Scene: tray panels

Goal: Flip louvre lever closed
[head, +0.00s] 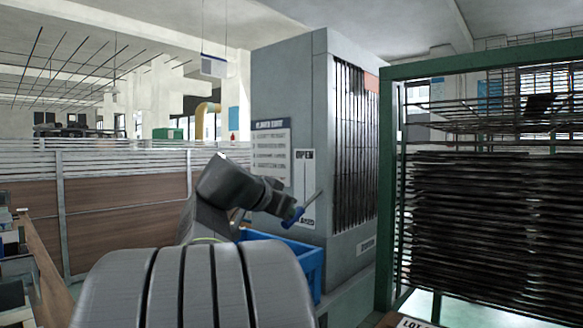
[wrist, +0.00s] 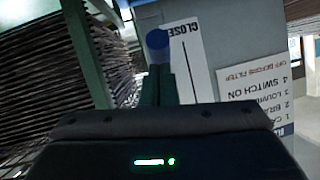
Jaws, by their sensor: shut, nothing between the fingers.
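The louvre lever is a thin pale rod (head: 312,200) with a blue grip (head: 291,217) on the side of the grey cabinet. It slants down and left, with the grip low, near the lower label of the white OPEN/CLOSED plate (head: 304,180). In the wrist view the blue knob (wrist: 157,40) shows beside the upside-down CLOSED lettering (wrist: 182,30). My gripper (wrist: 158,70) is shut and empty, its fingertips right by the knob. I cannot tell whether they touch it. The fingertips are hard to make out in the head view.
The grey cabinet (head: 285,85) has dark vertical louvre slats (head: 352,140) on its right face. A blue bin (head: 312,262) stands below the lever. A green-framed rack (head: 388,180) of dark trays is close on the right. An instruction sign (head: 270,148) is left of the plate.

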